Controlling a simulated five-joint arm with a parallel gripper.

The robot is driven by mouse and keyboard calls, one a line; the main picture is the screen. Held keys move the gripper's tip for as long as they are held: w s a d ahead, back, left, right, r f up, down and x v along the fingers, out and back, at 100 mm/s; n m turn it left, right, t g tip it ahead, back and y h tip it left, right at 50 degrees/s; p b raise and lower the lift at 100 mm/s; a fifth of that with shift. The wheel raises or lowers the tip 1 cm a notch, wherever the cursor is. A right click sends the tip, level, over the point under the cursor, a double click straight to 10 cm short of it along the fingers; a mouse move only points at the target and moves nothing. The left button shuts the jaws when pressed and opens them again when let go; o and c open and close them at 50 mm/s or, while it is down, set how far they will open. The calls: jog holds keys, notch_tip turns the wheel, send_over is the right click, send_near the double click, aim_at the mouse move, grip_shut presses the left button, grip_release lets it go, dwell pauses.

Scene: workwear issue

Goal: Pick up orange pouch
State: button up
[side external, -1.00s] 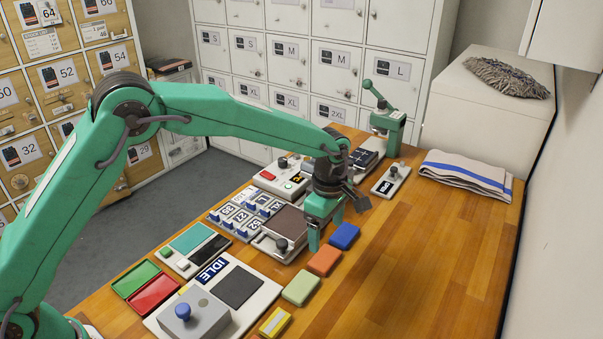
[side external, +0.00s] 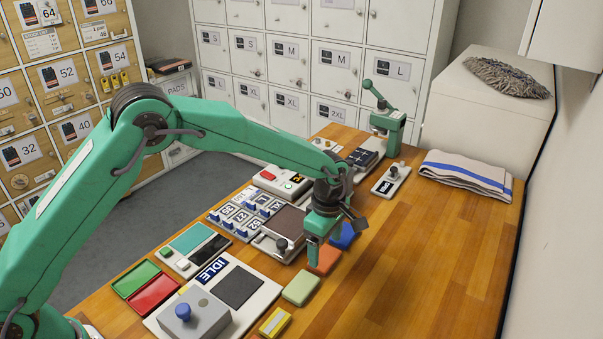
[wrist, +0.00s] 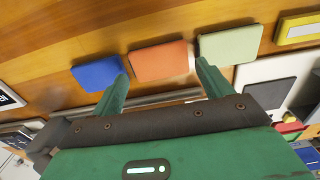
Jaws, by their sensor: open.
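The orange pouch (side external: 329,260) lies flat on the wooden table, between a blue pouch (side external: 346,236) and a pale green pouch (side external: 301,289). My gripper (side external: 317,250) is beside and over it, and a finger hides part of it. In the wrist view the orange pouch (wrist: 158,62) sits ahead of my open, empty gripper (wrist: 161,69), between the lines of the two fingers. The left fingertip is near the blue pouch (wrist: 98,74) and the right one near the green pouch (wrist: 230,45). I cannot tell the fingertips' height above the table.
A yellow-edged block (side external: 274,322) lies at the near end of the pouch row. A brown pad station (side external: 284,228) and a white IDLE panel (side external: 250,308) stand left of the row. A folded cloth (side external: 466,172) lies far right. The table's right side is clear.

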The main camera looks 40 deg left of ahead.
aim_at(325, 257)
jog(key=shift+f, duration=1.55)
jog(key=shift+c, duration=0.2)
jog(key=c, duration=0.6)
